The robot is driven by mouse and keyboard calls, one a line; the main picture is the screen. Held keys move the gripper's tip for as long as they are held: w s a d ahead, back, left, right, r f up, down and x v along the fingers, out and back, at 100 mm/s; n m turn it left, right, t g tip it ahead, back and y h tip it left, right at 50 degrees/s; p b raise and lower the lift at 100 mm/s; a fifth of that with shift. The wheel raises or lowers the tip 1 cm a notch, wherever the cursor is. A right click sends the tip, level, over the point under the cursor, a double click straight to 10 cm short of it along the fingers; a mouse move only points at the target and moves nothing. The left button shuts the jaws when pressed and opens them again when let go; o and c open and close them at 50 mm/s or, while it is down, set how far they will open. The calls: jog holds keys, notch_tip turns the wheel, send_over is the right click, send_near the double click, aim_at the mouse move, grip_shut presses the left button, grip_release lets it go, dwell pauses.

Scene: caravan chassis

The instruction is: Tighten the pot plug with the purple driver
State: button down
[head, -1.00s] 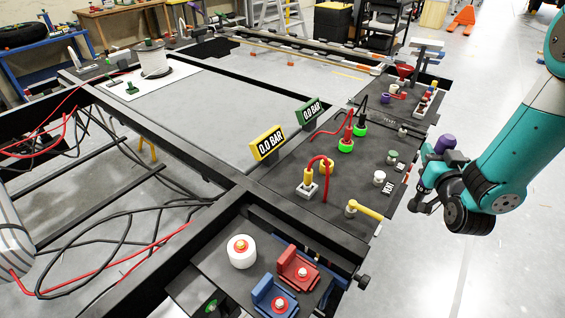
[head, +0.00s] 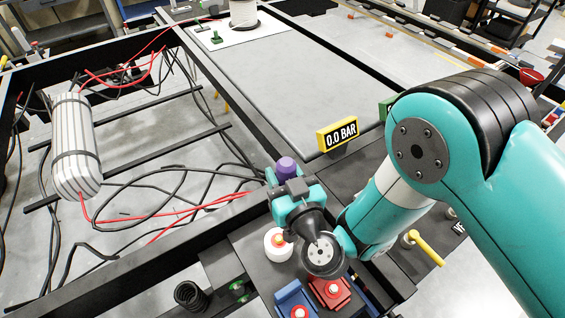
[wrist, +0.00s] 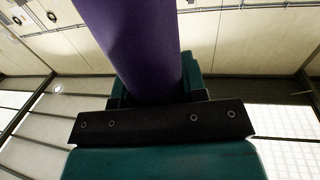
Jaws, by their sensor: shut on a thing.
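My gripper (head: 287,184) is shut on the purple driver (head: 286,166), whose handle top shows above the jaws in the head view. In the wrist view the purple driver handle (wrist: 130,45) stands large beyond the dark jaw bar, with a ceiling behind. The driver's tip is hidden.
A red block (head: 330,291) and a blue block (head: 291,298) stand beside the pot, close below my wrist. A yellow gauge sign (head: 338,134) reads 0.0 BAR. A yellow lever (head: 428,247) is right of my arm. Loose cables and a striped tank (head: 75,145) lie left.

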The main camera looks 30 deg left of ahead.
jog(key=shift+s+a, duration=0.65)
jog(key=shift+s, duration=0.1)
jog(key=shift+s+d, duration=0.1)
jog(key=shift+f+b, duration=1.7)
jog(key=shift+f, duration=1.1)
jog(key=shift+d+f+b, duration=0.1)
jog(key=shift+f+b, duration=0.6)
jog(key=shift+f, duration=0.5)
jog(key=shift+r, duration=0.1)
jog(key=shift+r+p, duration=2.55)
jog(key=shift+p, duration=0.15)
